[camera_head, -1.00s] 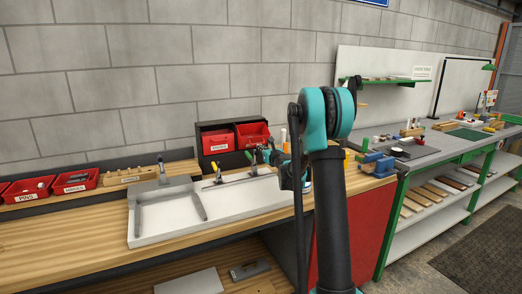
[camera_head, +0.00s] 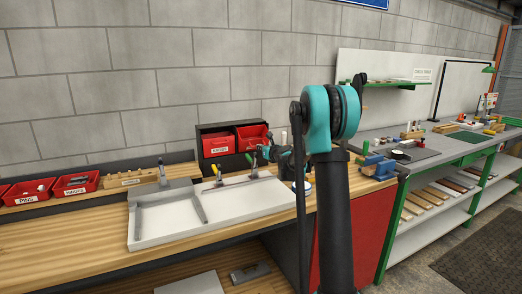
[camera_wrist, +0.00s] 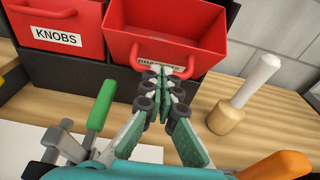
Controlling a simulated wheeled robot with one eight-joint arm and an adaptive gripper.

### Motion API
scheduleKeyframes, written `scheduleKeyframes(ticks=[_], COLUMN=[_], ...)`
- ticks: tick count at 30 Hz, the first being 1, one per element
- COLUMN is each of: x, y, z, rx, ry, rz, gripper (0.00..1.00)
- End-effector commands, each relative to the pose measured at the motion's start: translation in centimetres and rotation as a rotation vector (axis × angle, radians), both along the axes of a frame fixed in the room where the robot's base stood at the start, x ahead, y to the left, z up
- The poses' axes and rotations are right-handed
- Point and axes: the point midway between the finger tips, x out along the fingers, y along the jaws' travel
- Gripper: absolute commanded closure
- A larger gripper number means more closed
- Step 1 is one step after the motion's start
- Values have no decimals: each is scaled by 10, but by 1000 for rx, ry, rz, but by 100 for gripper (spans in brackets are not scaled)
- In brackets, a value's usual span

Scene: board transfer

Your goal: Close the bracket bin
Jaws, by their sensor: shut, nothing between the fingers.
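The bracket bin (camera_wrist: 165,30) is the red right-hand bin of a black two-bin case. In the wrist view it sticks out further than the knobs bin, its inside shows, and its label is partly hidden behind my fingers. The bin also shows in the head view (camera_head: 252,137). My gripper (camera_wrist: 163,85) is shut and empty, with its fingertips right in front of the bin's label and handle. I cannot tell whether they touch it.
The red knobs bin (camera_wrist: 60,25) sits to the left in the black case (camera_wrist: 60,80). A green-handled clamp (camera_wrist: 100,105) stands at lower left. A wooden-based tool with a white handle (camera_wrist: 240,95) stands to the right. An orange handle (camera_wrist: 275,165) is at lower right.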

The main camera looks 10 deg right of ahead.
Motion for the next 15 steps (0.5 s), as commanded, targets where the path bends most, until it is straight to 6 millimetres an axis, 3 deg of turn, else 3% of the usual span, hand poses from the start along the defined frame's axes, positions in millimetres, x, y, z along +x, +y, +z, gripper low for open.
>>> scheduleKeyframes(ticks=[15], x=[8], y=[3], z=[13], rx=[-24], ry=[71], rz=[0], gripper=[100])
